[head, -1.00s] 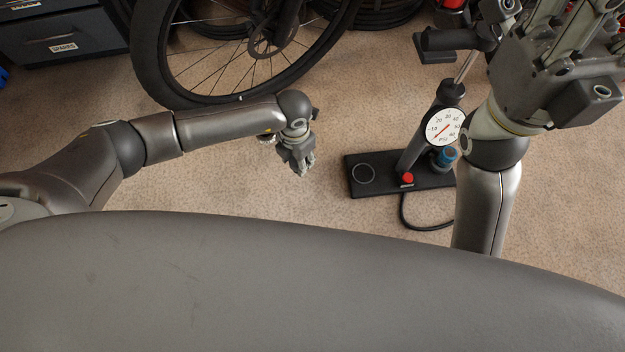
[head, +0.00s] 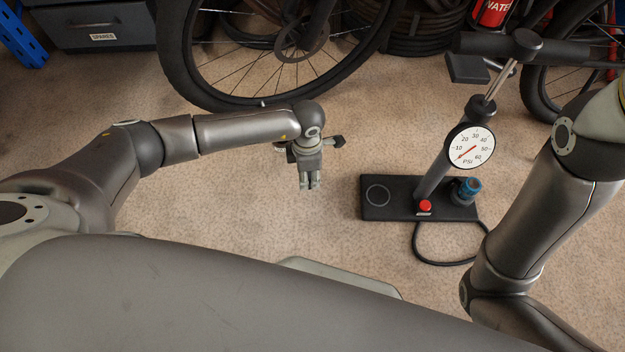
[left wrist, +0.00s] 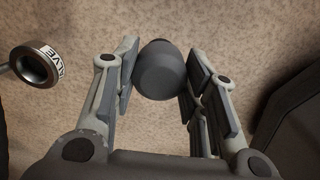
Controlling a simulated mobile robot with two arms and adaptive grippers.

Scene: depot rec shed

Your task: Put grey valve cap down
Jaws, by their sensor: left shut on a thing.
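The grey valve cap (left wrist: 162,72) is a dark grey rounded piece in the left wrist view. My left gripper (left wrist: 160,75) is shut on it, with a finger at each side. In the head view my left gripper (head: 309,184) points down over the carpet, left of the pump base. I cannot make out the cap there. A dark ring labelled VALVE (left wrist: 36,66) shows at the left of the left wrist view, apart from the cap. My right arm is at the right of the head view, with its gripper out of view.
A floor pump has a black base (head: 400,210) with an empty ring mark, a red button (head: 425,207), a blue-banded knob (head: 466,191) and a gauge (head: 469,146). A hose (head: 440,263) curls in front. A bicycle wheel (head: 172,60) stands behind.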

